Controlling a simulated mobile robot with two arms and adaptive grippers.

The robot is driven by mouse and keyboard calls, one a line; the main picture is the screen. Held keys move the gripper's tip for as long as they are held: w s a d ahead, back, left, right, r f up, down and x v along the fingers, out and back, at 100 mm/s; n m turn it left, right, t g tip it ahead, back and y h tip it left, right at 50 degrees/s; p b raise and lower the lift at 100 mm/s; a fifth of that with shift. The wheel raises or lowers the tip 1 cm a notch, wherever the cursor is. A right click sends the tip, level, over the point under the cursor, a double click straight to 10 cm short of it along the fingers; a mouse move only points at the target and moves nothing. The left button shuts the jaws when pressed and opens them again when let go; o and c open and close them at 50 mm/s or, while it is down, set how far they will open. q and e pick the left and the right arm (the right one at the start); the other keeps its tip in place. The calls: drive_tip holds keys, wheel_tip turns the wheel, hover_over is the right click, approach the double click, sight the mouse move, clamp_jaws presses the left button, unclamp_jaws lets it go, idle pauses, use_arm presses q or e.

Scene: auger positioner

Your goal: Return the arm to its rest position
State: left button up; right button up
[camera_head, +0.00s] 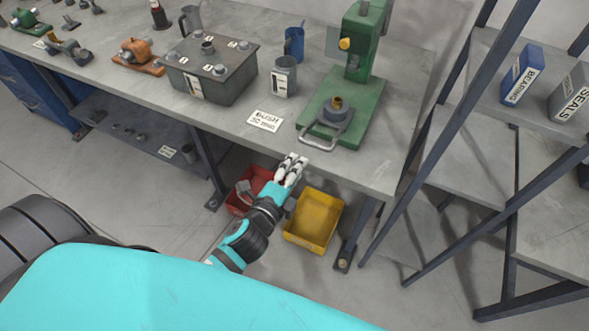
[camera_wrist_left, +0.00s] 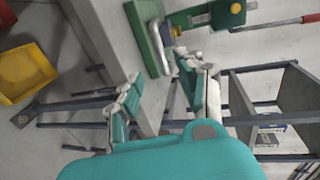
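My left arm reaches in from the lower left in the head view. Its left gripper (camera_head: 291,166) is in front of the workbench's front edge, above the floor bins. In the left wrist view the two fingers of this gripper (camera_wrist_left: 158,68) stand apart with nothing between them. It looks empty and not touching the bench. The green press (camera_head: 345,100) stands on the bench beyond the gripper; its base also shows in the left wrist view (camera_wrist_left: 143,35). My right gripper is not in view.
A workbench (camera_head: 235,130) holds a grey battery-like box (camera_head: 210,70), a grey mug (camera_head: 284,76) and a label card (camera_head: 265,120). Red (camera_head: 240,203) and yellow (camera_head: 314,220) bins sit below. A shelf rack (camera_head: 480,160) stands right.

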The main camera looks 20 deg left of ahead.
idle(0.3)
use_arm(q)
drive_tip(key=s+a+f+n+g+b, duration=0.1)
drive_tip(key=s+f+n+g, duration=0.15)
drive_tip(key=f, duration=0.85)
drive_tip(key=s+f+n+g+b, duration=0.15)
drive_tip(key=s+f, duration=0.25)
drive_tip(key=f, duration=0.6)
drive_tip(key=s+a+f+n+g, duration=0.1)
drive_tip(key=s+f+n+g, duration=0.25)
drive_tip(key=f, duration=0.75)
drive_tip(key=s+a+f+n+g+b, duration=0.1)
drive_tip(key=s+f+n+g, duration=0.2)
drive_tip(key=s+f, duration=0.7)
drive_tip(key=s+a+f+n+g+b, duration=0.2)
drive_tip(key=s+f+n+g, duration=0.2)
drive_tip(key=s+f, duration=0.5)
drive_tip(key=s+n, duration=0.1)
drive_tip(key=s, duration=0.7)
drive_tip(key=shift+s+a+f+y, duration=0.2)
drive_tip(key=shift+s+f+y, duration=0.1)
drive_tip(key=shift+f, duration=0.05)
